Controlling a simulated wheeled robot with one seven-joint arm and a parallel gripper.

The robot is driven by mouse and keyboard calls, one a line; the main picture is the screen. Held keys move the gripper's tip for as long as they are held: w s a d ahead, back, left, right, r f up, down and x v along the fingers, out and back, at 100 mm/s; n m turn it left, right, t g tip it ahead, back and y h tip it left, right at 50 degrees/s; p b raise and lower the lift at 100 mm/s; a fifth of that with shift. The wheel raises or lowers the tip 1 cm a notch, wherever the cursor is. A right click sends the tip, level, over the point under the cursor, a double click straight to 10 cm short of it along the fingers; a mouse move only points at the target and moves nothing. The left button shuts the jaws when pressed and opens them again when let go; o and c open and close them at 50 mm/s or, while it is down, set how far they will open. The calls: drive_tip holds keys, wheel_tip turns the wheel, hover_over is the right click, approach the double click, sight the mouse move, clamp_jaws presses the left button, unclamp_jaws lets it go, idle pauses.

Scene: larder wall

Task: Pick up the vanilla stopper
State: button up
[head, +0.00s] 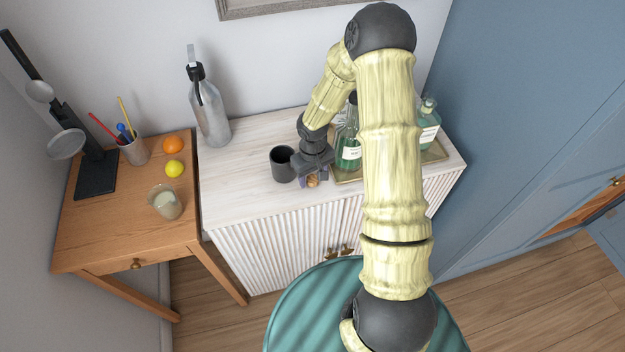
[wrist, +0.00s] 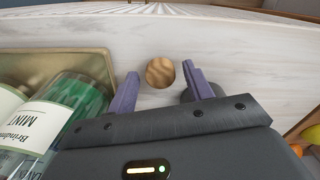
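A round, brown wood-grained stopper (wrist: 160,72) sits on the whitewashed cabinet top near its front edge in the wrist view. It also shows in the head view (head: 313,181), partly covered by my gripper. No label on it shows, so I cannot read that it is the vanilla one. My gripper (wrist: 161,84) is open, with its purple fingers on either side of the stopper. A gap shows between the stopper and each finger. In the head view my gripper (head: 308,180) is low over the cabinet's front edge, pointing down.
A brass tray (head: 434,155) holds green bottles (head: 348,152), one labelled MINT, close beside my gripper. A black mug (head: 283,165) stands on the other side. A grey siphon bottle (head: 210,112) is further left. The cabinet top (head: 240,183) is clear at front left.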

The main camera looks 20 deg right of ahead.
sight(313, 179)
drive_tip(key=c, duration=0.8)
drive_tip(key=shift+r, duration=0.15)
wheel_tip(313, 179, up, 10)
drive_tip(key=b, duration=0.1)
idle(0.4)
